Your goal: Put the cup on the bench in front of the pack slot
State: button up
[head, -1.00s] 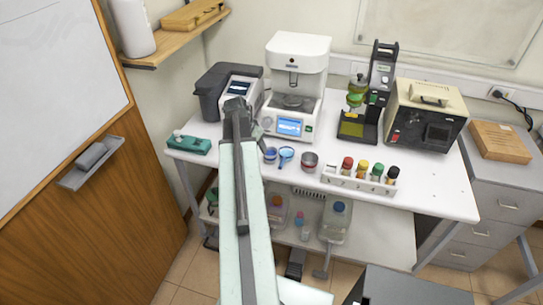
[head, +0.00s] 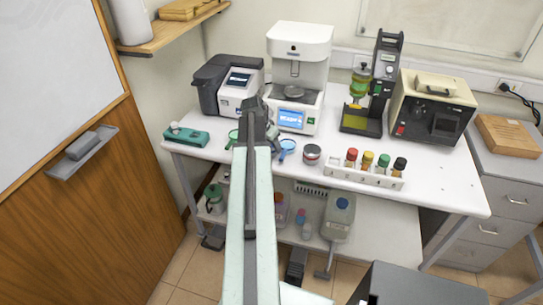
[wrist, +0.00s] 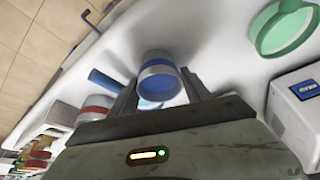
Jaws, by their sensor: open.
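A metal cup with a blue band (wrist: 157,78) stands on the white bench (head: 440,190) in the wrist view. My gripper (wrist: 160,92) is open, with one finger on each side of the cup; I cannot tell whether they touch it. In the head view my gripper (head: 271,130) is over the bench's front left part, and my arm hides that cup. A green ring-shaped item (head: 233,138) is to the left. I cannot make out which part is the pack slot.
A white instrument with a lit screen (head: 300,75) and a grey analyser (head: 228,85) stand behind. A rack of coloured-cap bottles (head: 362,176) is at right. A teal case (head: 187,135) is at the left edge. The bench's right front is clear.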

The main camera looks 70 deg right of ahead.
jog(key=shift+f, duration=0.1)
jog(key=shift+p, duration=0.3)
grip_shut()
